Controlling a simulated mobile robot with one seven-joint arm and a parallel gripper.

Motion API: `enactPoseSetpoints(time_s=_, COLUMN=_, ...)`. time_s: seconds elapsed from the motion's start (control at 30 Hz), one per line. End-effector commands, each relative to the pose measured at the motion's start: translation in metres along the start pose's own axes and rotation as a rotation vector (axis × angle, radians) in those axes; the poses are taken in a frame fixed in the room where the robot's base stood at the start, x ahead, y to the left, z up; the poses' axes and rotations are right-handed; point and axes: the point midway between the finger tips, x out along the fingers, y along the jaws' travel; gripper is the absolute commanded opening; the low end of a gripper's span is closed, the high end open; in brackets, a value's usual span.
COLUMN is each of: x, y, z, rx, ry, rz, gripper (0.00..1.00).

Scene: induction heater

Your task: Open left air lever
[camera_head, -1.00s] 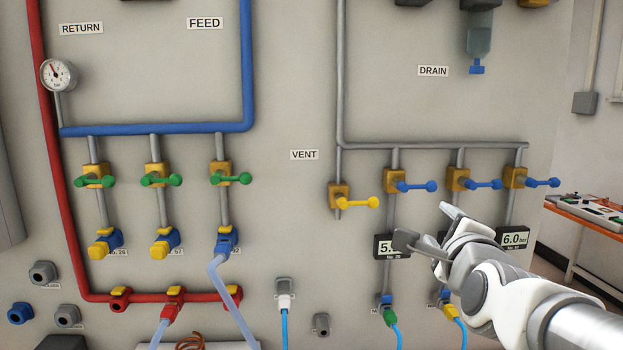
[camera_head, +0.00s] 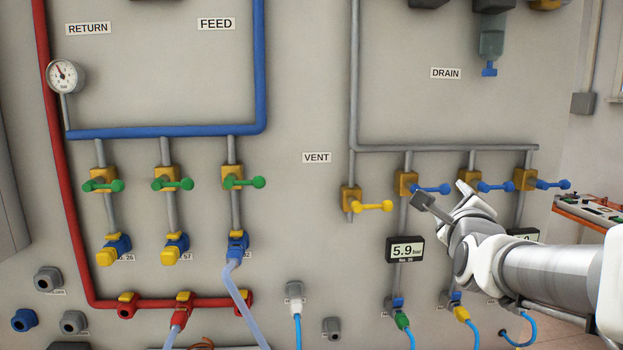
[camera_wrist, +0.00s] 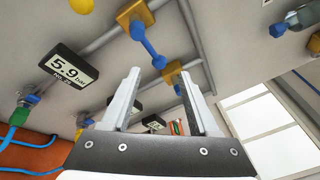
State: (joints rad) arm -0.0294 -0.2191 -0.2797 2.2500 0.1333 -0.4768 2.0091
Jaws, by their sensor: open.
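The left air lever (camera_head: 430,189) is the leftmost of three blue levers on the right of the panel. It sticks out to the right from its brass valve (camera_head: 403,183), across the vertical pipe. In the wrist view the lever (camera_wrist: 148,45) points from its valve (camera_wrist: 134,14) towards my fingers. My gripper (camera_head: 443,196) is open and empty, just below and in front of the lever's end. In the wrist view the lever's round tip lies just ahead of the gap between my fingertips (camera_wrist: 158,75). I cannot tell whether any finger touches it.
The yellow vent lever (camera_head: 372,206) is close on the left. The middle (camera_head: 494,187) and right (camera_head: 552,184) blue levers are close on the right. A pressure display reading 5.9 (camera_head: 405,250) hangs below.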

Motion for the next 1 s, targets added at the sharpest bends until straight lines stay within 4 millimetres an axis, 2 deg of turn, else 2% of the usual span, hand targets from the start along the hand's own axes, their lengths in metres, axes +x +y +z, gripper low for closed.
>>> enactPoseSetpoints(time_s=0.4, x=0.064, y=0.000, z=0.001, rx=-0.003, ry=0.001, rz=0.002, gripper=0.61)
enactPoseSetpoints(time_s=0.6, x=0.088, y=0.000, z=0.001, rx=-0.002, ry=0.000, rz=0.002, gripper=0.61)
enactPoseSetpoints(time_s=0.8, x=0.100, y=0.001, z=0.000, rx=-0.001, ry=0.000, rz=0.001, gripper=0.61)
enactPoseSetpoints(time_s=1.0, x=0.102, y=0.001, z=0.000, rx=-0.001, ry=0.000, rz=0.001, gripper=0.61)
